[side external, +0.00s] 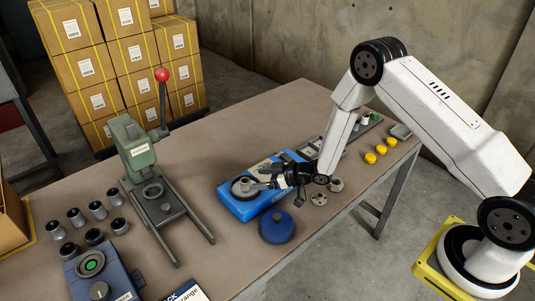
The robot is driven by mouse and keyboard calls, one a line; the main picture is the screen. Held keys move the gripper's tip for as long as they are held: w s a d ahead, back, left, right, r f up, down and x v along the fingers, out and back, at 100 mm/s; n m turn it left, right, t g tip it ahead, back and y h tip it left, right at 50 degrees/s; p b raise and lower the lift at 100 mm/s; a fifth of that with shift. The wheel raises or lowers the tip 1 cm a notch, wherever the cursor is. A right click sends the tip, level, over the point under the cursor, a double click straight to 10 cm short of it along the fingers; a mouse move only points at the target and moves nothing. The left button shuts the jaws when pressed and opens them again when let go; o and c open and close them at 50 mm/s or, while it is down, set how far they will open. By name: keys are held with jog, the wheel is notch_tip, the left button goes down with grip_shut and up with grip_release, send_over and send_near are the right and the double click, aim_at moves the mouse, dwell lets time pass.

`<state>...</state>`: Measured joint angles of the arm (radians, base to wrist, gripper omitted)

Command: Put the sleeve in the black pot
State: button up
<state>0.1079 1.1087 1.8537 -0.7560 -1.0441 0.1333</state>
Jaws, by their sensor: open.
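A small light-grey sleeve (246,184) stands upright in a round black pot (236,190) on a blue device (242,209) near the middle of the table. My gripper (262,179) reaches in from the right, with its fingers pointing left, close to the sleeve. The gripper is open. At this size I cannot tell whether a finger touches the sleeve. Part of the blue device is hidden behind the gripper.
A green press with a red-knobbed lever (140,160) stands to the left. Several dark grey cups (97,210) stand at far left. A round blue lid-like piece (277,226) lies in front. Yellow pieces (371,157) and small metal parts (319,198) lie to the right.

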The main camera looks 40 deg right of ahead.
jog(key=v, duration=0.6)
jog(key=shift+s+d+r, duration=0.1)
jog(key=shift+r, duration=0.05)
dwell(0.5)
jog(key=s+d+r+m+g+h, duration=0.3)
jog(key=s+r+h, duration=0.1)
jog(key=r+h, duration=0.25)
jog(key=s+r+m+g, duration=0.2)
jog(key=s+r, duration=0.1)
jog(key=s, duration=0.4)
jog(key=s+a+r+m+g, duration=0.1)
jog(key=s+r+g, duration=0.2)
jog(key=s, duration=0.5)
jog(key=shift+a+r+m+g+h, duration=0.15)
jog(key=shift+r+m+g+h, duration=0.2)
jog(key=shift+m+h, duration=0.1)
